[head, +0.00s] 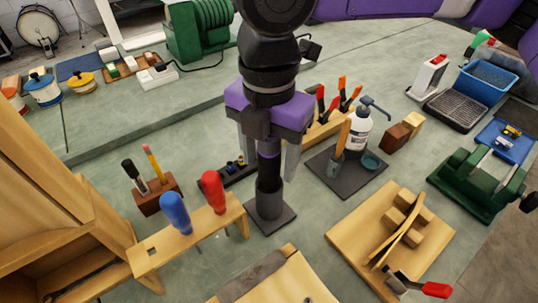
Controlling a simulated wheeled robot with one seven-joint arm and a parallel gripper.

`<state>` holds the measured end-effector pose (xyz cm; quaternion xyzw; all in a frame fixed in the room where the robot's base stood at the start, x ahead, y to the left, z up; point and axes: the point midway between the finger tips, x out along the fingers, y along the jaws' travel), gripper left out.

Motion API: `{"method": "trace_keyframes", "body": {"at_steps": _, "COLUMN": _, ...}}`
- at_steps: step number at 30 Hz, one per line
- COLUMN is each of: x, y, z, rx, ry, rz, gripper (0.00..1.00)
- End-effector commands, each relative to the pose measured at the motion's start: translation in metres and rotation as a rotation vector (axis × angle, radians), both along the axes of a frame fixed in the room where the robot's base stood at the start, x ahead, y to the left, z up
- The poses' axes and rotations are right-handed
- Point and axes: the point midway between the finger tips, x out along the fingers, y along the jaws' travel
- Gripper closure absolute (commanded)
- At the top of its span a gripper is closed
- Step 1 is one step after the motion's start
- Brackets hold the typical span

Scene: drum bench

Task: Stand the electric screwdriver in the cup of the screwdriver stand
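The electric screwdriver (267,172), black with a purple band, stands upright in the middle of the head view. Its lower end is inside the dark cup of the screwdriver stand (268,202), which has a flat dark square base. My gripper (269,163) points down over the screwdriver from above. Its two grey fingers are apart, one on each side of the screwdriver's upper part, and look clear of it. The top of the screwdriver is hidden behind the purple gripper body.
A wooden rack with blue (175,212) and red (213,192) handled tools stands close left of the stand. A white bottle (355,130) on a dark plate is to the right. A wooden board (350,236) with blocks lies front right. Some bare bench is at the left.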

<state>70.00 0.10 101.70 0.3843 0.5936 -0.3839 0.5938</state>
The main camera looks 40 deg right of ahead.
Motion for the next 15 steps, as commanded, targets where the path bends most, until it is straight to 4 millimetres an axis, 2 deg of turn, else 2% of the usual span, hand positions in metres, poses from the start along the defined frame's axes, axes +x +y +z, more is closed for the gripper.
{"method": "trace_keyframes", "body": {"at_steps": 9, "x": 0.000, "y": 0.000, "z": 0.001, "rx": -0.001, "ry": 0.001, "rz": 0.000, "gripper": 0.42}}
{"method": "trace_keyframes", "body": {"at_steps": 15, "x": 0.001, "y": 0.000, "z": 0.026, "rx": -0.003, "ry": -0.003, "rz": -0.001, "gripper": 0.42}}
